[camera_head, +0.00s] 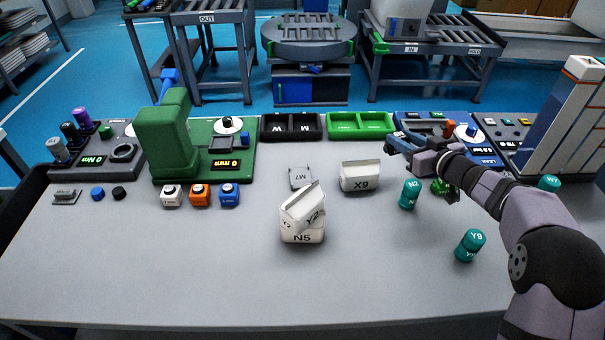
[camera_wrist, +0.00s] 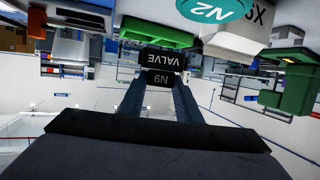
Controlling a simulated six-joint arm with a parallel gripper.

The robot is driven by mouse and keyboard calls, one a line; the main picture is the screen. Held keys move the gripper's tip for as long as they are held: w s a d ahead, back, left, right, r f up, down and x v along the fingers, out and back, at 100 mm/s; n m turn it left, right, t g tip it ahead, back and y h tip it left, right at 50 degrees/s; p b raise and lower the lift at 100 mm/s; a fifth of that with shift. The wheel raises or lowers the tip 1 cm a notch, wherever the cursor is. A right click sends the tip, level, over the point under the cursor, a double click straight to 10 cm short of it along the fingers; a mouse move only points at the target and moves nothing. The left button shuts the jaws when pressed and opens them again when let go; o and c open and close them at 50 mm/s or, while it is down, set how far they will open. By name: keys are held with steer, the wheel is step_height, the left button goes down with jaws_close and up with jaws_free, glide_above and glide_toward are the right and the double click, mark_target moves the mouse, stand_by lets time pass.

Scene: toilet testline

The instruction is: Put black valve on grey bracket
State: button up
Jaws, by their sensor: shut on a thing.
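My gripper (camera_head: 397,144) is raised over the right back of the table, in front of the blue test station. In the wrist view my gripper (camera_wrist: 158,84) is shut on a black valve (camera_wrist: 160,59), a dark block lettered VALVE. The valve is clear of the table; in the head view I cannot make it out against the dark fingers. A small flat grey piece (camera_head: 66,197), which looks like the grey bracket, lies at the far left of the table. Its top appears bare.
Teal cylinders (camera_head: 409,194) stand near my arm, with another (camera_head: 470,245) further forward. White cartons (camera_head: 302,217) stand mid-table. Black (camera_head: 291,139) and green (camera_head: 361,136) bins line the back. A tall green press (camera_head: 163,140) stands left. The front left is clear.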

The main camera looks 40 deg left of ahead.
steer(key=s+a+g, duration=0.1)
steer(key=s+a, duration=0.2)
steer(key=s+a+n+g, duration=0.1)
steer(key=s+a, duration=0.2)
steer(key=s+a+n+y, duration=0.1)
steer(key=s+a, duration=0.2)
steer(key=a, duration=0.1)
steer(key=shift+r+g, duration=0.15)
steer(key=shift+g, duration=0.25)
steer(key=s+a+r+n+g, duration=0.1)
steer(key=s+a+n+g, duration=0.2)
steer(key=s+a, duration=0.45)
steer(key=b, duration=0.1)
glide_above(305, 181)
steer(key=shift+g, duration=0.3)
steer(key=shift+w+f, duration=0.1)
steer(key=shift+f, duration=4.4)
steer(key=shift+f, duration=0.1)
steer(key=o, duration=1.2)
steer(key=shift+f, duration=0.1)
steer(key=shift+c, duration=0.2)
